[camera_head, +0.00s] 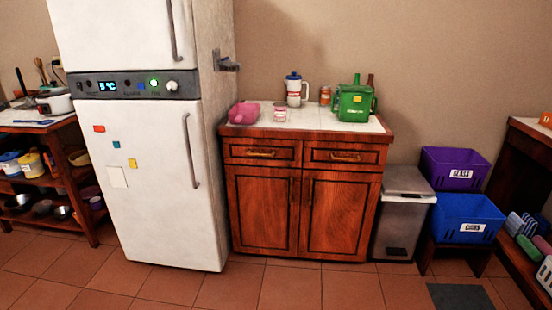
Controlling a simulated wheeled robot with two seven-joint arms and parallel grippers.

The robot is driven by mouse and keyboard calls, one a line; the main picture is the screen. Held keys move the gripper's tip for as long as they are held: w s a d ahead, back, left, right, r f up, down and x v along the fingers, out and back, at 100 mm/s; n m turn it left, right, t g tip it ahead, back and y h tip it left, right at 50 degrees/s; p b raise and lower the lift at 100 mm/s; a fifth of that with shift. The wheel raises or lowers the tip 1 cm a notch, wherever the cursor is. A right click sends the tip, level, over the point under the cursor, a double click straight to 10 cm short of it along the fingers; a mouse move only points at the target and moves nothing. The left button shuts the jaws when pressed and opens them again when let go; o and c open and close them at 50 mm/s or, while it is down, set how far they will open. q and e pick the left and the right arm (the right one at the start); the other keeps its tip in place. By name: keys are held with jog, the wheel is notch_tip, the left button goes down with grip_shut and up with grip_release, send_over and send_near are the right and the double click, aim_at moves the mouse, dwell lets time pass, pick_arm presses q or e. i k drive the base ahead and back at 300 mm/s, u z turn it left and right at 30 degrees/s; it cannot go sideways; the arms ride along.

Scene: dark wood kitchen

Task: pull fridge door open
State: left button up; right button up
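A tall white fridge (155,215) stands left of centre against the wall. Its lower door carries several small coloured magnets and a pale note, with a long vertical metal handle (190,151) near its right edge. The upper door (110,32) has its own vertical handle (173,28), cut off at the top of the picture. Between the doors runs a dark control panel (130,84) with a lit display and a knob. Both doors look shut. Neither of my grippers shows in the head view.
A wooden cabinet (304,215) stands right of the fridge, with items on its top. Further right are a grey bin (400,215) and purple (453,169) and blue (465,218) crates. A wooden shelf table (60,180) stands at left. The tiled floor before the fridge is clear.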

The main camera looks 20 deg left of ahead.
aim_at(150, 158)
jog(key=z, duration=0.5)
jog(key=i, duration=0.45)
jog(key=u, duration=1.15)
jog(key=i, duration=1.4)
jog(key=u, duration=1.45)
